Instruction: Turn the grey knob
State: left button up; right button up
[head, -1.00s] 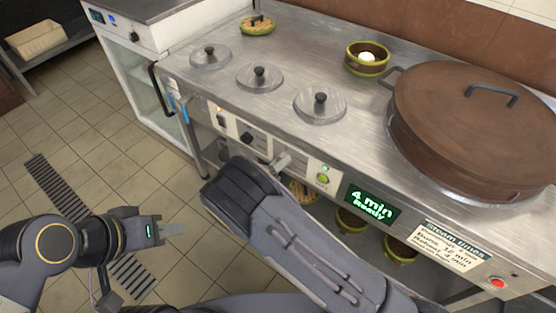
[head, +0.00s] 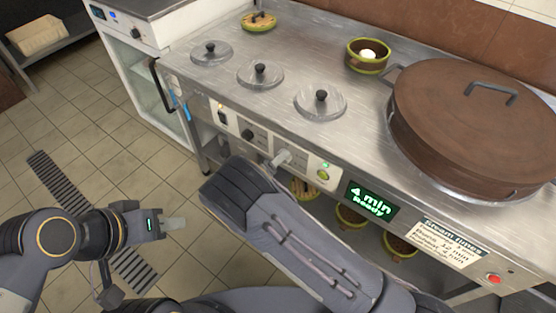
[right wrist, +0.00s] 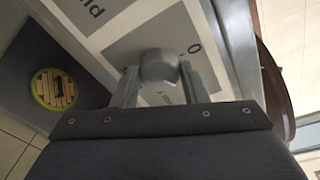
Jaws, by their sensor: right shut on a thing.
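The grey knob (right wrist: 158,66) sits on a grey label plate on the stove's front panel, seen in the right wrist view. My right gripper (right wrist: 157,88) is shut on it, with one finger on each side. In the head view my right gripper (head: 282,159) reaches the panel, and my right wrist hides much of the grip. My left gripper (head: 175,224) hangs empty over the floor at the left, away from the stove. Its jaw gap is not clear.
A black knob (head: 248,134) is left of my right gripper. A large lidded brown pot (head: 475,120) and three small lids are on the steel top.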

jog(key=o, duration=1)
jog(key=v, duration=0.8)
jog(key=shift+f, duration=0.1)
